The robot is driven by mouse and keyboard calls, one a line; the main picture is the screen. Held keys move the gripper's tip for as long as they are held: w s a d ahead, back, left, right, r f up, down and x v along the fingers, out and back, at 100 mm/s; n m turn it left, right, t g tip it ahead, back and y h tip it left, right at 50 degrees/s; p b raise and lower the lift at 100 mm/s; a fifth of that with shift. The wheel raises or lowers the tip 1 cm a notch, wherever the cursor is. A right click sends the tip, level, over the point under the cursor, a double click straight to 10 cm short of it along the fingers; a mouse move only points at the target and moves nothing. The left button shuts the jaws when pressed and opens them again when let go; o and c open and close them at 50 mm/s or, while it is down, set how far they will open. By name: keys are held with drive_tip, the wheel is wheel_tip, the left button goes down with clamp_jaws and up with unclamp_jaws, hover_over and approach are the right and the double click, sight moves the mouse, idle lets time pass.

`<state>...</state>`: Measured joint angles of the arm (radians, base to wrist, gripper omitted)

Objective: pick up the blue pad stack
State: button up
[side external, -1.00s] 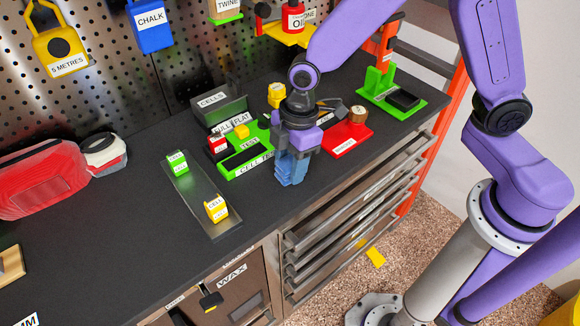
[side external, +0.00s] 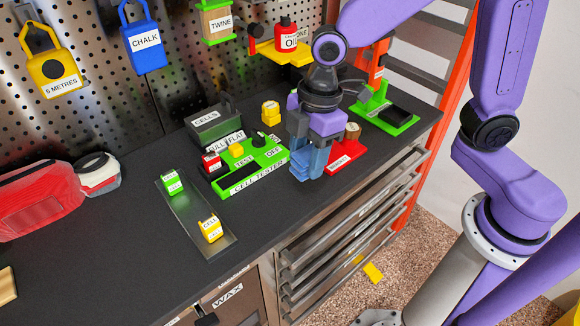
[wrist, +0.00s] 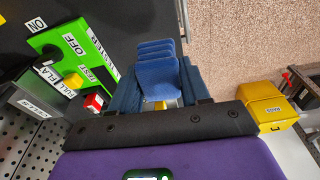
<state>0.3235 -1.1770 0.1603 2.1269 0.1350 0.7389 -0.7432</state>
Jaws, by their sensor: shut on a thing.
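The blue pad stack (wrist: 157,68) shows in the wrist view as several blue layers between my fingers. My gripper (wrist: 155,90) is shut on it, with one finger along each side. In the side view my gripper (side external: 309,165) points down near the bench's front edge, right of the green cell tester. There the blue of the fingers and of the stack blends, so I cannot separate them clearly. I cannot tell whether the stack's underside touches the bench.
The cell tester (side external: 262,178) stands close on the left, and a red labelled stand (side external: 345,160) close on the right. A green stand (side external: 395,120) is farther right. A metal tray (side external: 200,220) with two cells lies left. Drawers (side external: 350,215) are below the front edge.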

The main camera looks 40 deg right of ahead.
drive_tip(key=s+d+r, duration=0.4)
drive_tip(key=s+d, duration=0.1)
drive_tip(key=s, duration=0.3)
drive_tip(key=shift+d+r, duration=0.15)
drive_tip(key=shift+r, duration=0.25)
drive_tip(key=shift+s, duration=0.1)
